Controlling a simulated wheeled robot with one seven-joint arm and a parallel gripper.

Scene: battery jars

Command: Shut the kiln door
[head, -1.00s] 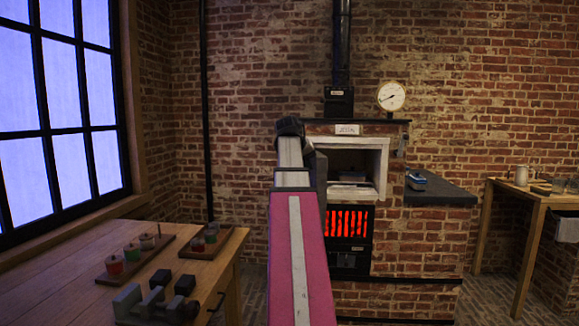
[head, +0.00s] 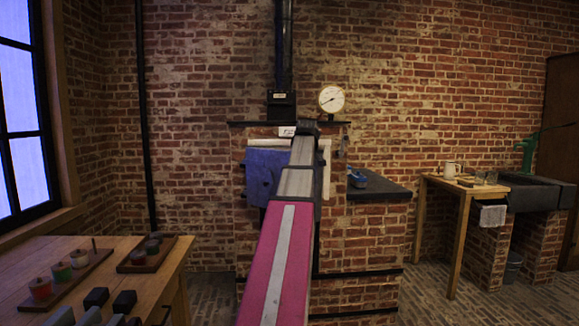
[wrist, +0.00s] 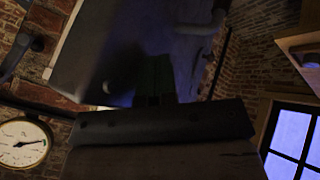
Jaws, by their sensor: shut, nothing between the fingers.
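The kiln (head: 255,131) is a brick block against the back wall, partly behind my arm in the head view. Its door (head: 264,176) is a dark panel with blue sheen, seen left of my arm across the left part of the opening. Pale frame (head: 327,152) shows right of my arm. How far the door stands from the frame cannot be told. In the wrist view the door (wrist: 110,45) fills the upper middle, with a handle-like bar near its top right. My gripper (wrist: 153,92) is shut and empty, close before the panel; contact is unclear. Its fingertips are hidden in the head view.
A dark ledge (head: 375,188) with a small blue object juts from the kiln's right. A gauge (head: 332,99) stands on top. A wooden table (head: 190,262) with jar trays is at front left. A side table (head: 455,190) and sink are at right.

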